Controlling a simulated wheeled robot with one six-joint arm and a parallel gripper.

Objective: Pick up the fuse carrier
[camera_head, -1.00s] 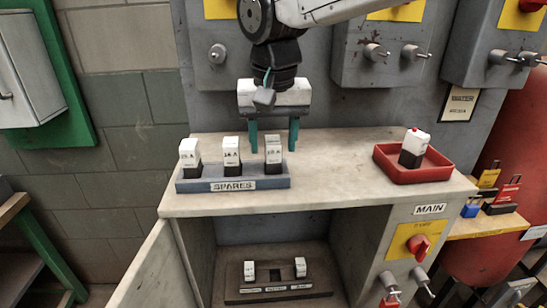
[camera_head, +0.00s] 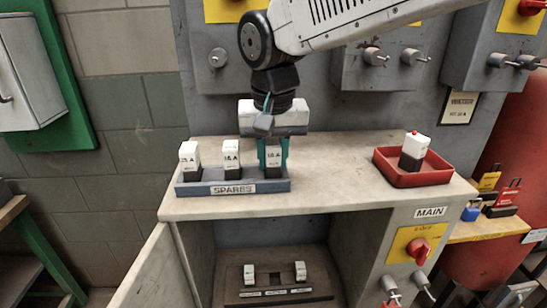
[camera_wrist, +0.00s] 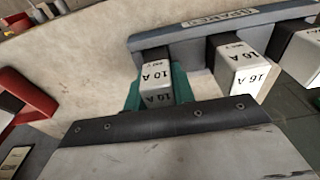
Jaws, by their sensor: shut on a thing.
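The fuse carrier marked 10 A (camera_wrist: 156,92) is white with a black base. It is the rightmost of three in the rack labelled SPARES (camera_head: 215,188), and its base still sits at the rack. My gripper (camera_head: 273,160) points down over it and is shut on it, with a teal finger on either side; the fingers also show in the wrist view (camera_wrist: 157,92). The middle carrier, marked 16 A (camera_wrist: 240,68), and the left carrier (camera_head: 190,158) stand upright in the same rack. Another carrier with a red top (camera_head: 414,151) stands in a red tray (camera_head: 425,178).
The shelf (camera_head: 335,190) is clear between rack and tray. Below, an open cabinet holds a fuse base (camera_head: 275,295) with two white carriers and an empty-looking middle place. A red switch (camera_head: 420,245) is at the right. Grey boxes hang behind my arm.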

